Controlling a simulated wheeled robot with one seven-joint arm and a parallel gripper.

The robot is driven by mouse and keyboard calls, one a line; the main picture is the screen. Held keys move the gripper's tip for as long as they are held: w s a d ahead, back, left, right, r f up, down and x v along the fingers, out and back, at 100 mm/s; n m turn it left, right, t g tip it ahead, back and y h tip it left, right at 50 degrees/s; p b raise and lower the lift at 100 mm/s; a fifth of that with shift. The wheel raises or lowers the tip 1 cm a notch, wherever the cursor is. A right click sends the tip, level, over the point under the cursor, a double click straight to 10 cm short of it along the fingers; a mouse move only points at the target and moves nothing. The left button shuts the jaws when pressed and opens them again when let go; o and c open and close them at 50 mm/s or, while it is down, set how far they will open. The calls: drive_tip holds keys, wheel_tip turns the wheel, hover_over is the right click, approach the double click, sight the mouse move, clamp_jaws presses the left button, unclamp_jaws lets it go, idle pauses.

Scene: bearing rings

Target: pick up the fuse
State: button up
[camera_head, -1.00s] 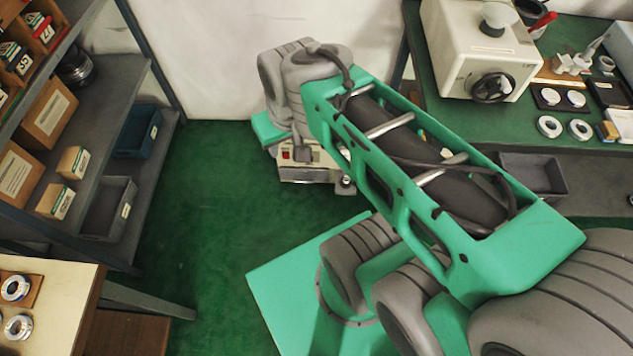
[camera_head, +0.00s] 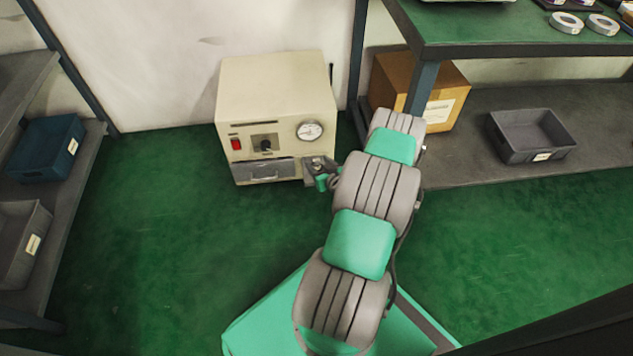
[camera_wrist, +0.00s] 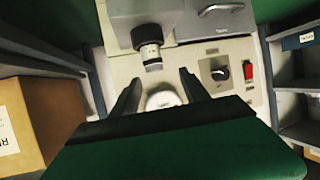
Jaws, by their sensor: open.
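A cream machine (camera_head: 265,95) with a red switch, knob, gauge and drawer stands on the green floor by the wall. It fills the wrist view (camera_wrist: 118,72) upside down. A cylinder with a bright metal section (camera_wrist: 150,52) sticks out of a dark fitting at the machine's lower corner; I cannot tell whether it is the fuse. No other fuse can be made out. My gripper (camera_wrist: 160,78) is open and empty, its fingers either side of the white gauge (camera_wrist: 163,98) and below the cylinder in the picture. In the head view my arm partly hides the area beside the machine.
A cardboard box (camera_head: 445,90) and a grey bin (camera_head: 530,137) sit on the low shelf at right, under a green-topped bench (camera_head: 450,28). Shelves with a blue bin (camera_head: 45,148) stand at left. The floor left of the machine is clear.

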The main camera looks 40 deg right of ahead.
sight(315, 160)
drive_tip(key=shift+d+f+h, duration=0.25)
drive_tip(key=shift+d+f, duration=0.1)
drive_tip(key=shift+f, duration=0.2)
drive_tip(key=shift+d+f+h, duration=0.25)
drive_tip(key=shift+d+f, duration=0.05)
drive_tip(key=shift+f, duration=0.25)
drive_tip(key=b+x, duration=0.2)
drive_tip(key=x, duration=0.1)
drive_tip(key=b+x, duration=0.1)
drive_tip(key=x, duration=0.1)
drive_tip(key=shift+w+a, duration=0.3)
drive_tip(key=shift+w, duration=0.05)
drive_tip(key=shift+w+d, duration=0.15)
drive_tip(key=shift+w, duration=0.3)
drive_tip(key=shift+c, duration=0.2)
clamp_jaws()
